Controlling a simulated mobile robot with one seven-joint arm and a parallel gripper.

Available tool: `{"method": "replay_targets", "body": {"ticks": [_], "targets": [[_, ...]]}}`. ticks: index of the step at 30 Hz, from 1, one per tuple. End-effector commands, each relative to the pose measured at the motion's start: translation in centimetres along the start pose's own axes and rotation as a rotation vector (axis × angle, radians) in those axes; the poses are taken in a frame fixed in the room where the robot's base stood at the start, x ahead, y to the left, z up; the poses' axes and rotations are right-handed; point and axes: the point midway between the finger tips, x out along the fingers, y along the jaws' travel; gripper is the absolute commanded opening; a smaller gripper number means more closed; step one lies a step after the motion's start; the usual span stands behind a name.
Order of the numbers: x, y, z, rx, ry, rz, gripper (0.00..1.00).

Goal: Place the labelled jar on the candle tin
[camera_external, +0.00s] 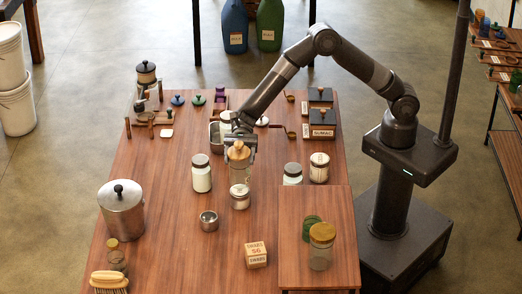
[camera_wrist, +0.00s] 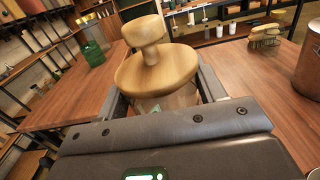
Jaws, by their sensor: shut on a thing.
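My gripper (camera_external: 240,143) is shut on a glass jar with a wooden knobbed lid (camera_external: 239,153). In the wrist view, the round wooden lid (camera_wrist: 157,70) fills the space between the fingers, with a little glass and a pale patch below it. The held jar looks upright. In the external view its lower end meets a small pale lidded container (camera_external: 240,198); I cannot tell whether they touch. A small round metal tin (camera_external: 209,221), which looks like the candle tin, stands in front and to the left, apart from the held jar. Its contents are unclear.
A white jar (camera_external: 201,176) stands left of the gripper, and two jars (camera_external: 292,174) (camera_external: 319,168) stand right. A large metal pot (camera_external: 122,209), a wooden block (camera_external: 256,254) and a wooden-lidded jar (camera_external: 321,246) are nearer the front. The table's centre-left is clear.

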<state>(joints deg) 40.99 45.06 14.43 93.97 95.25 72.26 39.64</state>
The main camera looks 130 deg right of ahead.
Motion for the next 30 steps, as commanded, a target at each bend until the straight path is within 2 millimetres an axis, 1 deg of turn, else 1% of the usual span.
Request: {"method": "replay_targets", "body": {"ticks": [5, 12, 15, 17, 18, 20, 22, 30], "targets": [[-3.7, -0.6, 1.9, -0.006, -0.006, 0.0, 0.19], [-10.3, -0.8, 5.0, -0.006, -0.004, 0.012, 0.19], [-12.2, -0.6, 5.9, -0.004, -0.002, 0.017, 0.19], [-12.9, -0.5, 6.1, -0.002, 0.0, 0.02, 0.19], [-13.1, -0.5, 6.1, 0.0, 0.001, 0.021, 0.19], [-12.8, -0.4, 5.9, 0.002, 0.001, 0.024, 0.19], [-11.8, -0.3, 5.4, 0.002, 0.0, 0.027, 0.19], [-5.8, -0.2, 1.7, 0.003, 0.001, 0.026, 0.19]]}}
